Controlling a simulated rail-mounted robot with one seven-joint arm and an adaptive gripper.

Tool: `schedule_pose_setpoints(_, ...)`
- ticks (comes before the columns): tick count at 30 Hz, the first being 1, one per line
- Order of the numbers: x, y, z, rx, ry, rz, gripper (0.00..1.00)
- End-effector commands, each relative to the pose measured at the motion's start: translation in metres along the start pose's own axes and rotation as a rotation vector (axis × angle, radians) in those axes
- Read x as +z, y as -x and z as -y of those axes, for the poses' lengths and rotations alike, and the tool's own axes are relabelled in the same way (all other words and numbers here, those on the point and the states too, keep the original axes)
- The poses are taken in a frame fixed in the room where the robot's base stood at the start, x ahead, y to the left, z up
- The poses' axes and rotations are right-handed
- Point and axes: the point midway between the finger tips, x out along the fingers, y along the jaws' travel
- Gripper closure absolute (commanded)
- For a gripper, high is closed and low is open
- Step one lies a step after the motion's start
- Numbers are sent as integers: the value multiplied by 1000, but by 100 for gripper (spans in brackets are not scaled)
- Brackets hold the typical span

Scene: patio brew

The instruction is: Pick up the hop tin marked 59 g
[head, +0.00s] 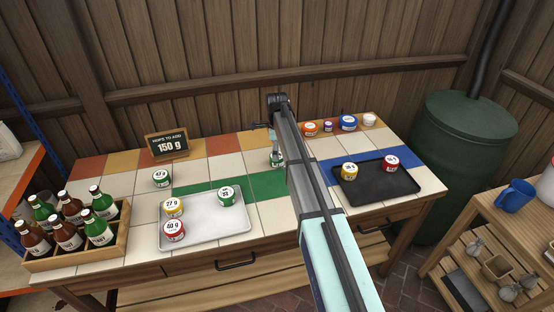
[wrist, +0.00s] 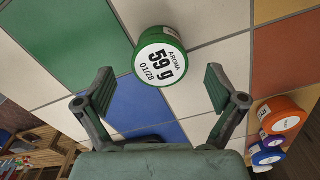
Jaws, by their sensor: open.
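The hop tin marked 59 g (wrist: 160,55) is a round green tin with a white lid, seen from above in the wrist view. It stands on the tiled table top. My gripper (wrist: 158,90) is open, its two fingers apart, with the tin between and just beyond the fingertips; nothing is held. In the head view a green tin (head: 276,160) shows beside my arm at the table's middle, partly hidden by it. My gripper is mostly hidden behind my arm there.
A silver tray (head: 205,236) holds several tins. A black tray (head: 376,190) holds two. Several tins, including an orange one (head: 310,129), stand at the back right. A bottle crate (head: 75,250) is at left.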

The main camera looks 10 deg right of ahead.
Motion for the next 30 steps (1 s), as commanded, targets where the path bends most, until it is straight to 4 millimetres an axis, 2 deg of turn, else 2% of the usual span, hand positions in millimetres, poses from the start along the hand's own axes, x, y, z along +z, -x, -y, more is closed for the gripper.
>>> schedule_pose_setpoints(7, -1, -30, 0, 1, 0, 0, 6)
schedule_pose_setpoints(14, -1, -34, 0, 0, 0, 0, 6)
schedule_pose_setpoints(15, -1, -34, 0, 0, 0, 0, 9)
schedule_pose_setpoints(20, -1, -34, 0, 0, 0, 0, 66)
schedule_pose_setpoints(21, -1, -34, 0, 0, 0, 0, 72)
schedule_pose_setpoints(30, -1, -34, 0, 0, 0, 0, 72)
